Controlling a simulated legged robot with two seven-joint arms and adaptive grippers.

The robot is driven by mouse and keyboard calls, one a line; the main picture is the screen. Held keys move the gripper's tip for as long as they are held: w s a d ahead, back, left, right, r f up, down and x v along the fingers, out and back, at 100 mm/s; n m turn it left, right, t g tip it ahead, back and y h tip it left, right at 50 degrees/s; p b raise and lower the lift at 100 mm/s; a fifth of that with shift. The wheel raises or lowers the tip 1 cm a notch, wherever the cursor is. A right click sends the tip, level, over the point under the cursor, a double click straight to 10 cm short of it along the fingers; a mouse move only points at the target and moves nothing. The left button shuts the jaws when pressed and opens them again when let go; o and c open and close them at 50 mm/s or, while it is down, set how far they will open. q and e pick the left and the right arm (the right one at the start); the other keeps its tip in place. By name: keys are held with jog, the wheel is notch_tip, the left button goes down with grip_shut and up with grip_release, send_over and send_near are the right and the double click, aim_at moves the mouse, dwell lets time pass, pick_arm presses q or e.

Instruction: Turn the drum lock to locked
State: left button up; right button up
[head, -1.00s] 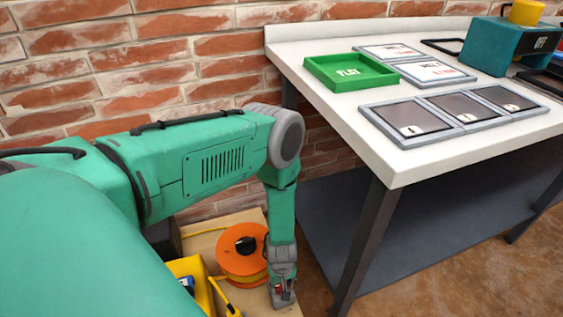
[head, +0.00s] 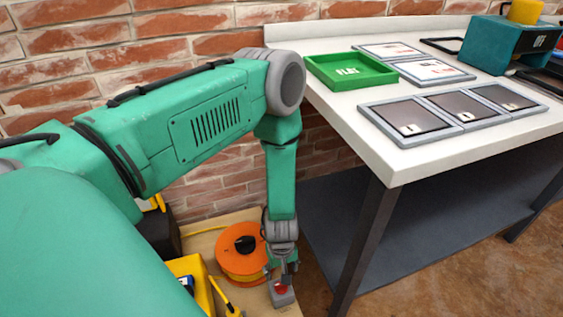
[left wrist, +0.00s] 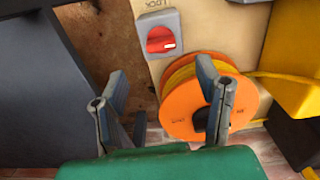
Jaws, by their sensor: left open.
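The drum lock is a small grey box with a round red knob (left wrist: 160,40), under the word LOCK on a tan board in the left wrist view. A pale mark on the knob points to the right. In the head view the lock (head: 284,297) is low in the middle, partly covered by my gripper. The orange cable drum (head: 237,262) is beside it; it also shows in the left wrist view (left wrist: 178,112). My left gripper (head: 283,275) is open and empty, just above the lock, with its fingers apart. Contact with the knob is not visible. My right gripper is out of view.
A white-topped table (head: 340,120) with a grey lower shelf stands right of my arm. It carries a green tray (head: 350,84) and several framed panels. A yellow box (head: 195,275) lies left of the drum. A brick wall (head: 200,20) is behind.

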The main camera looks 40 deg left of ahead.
pick_arm(q)
notch_tip(320, 180, up, 3)
jog(key=shift+f, duration=0.1)
dwell(0.6)
jog(key=s+d+r+m, duration=0.2)
jog(key=s+r+m, duration=0.3)
jog(key=s+m, duration=0.25)
jog(key=s+d+r+m, duration=0.1)
jog(key=s+r+m, duration=0.4)
jog(key=s, duration=0.4)
notch_tip(320, 180, up, 15)
jog(key=p, duration=1.7)
jog(key=shift+w+r+m+t, duration=0.15)
jog(key=shift+w+m+t, duration=0.15)
jog(key=shift+m, duration=0.15)
jog(key=shift+d, duration=0.1)
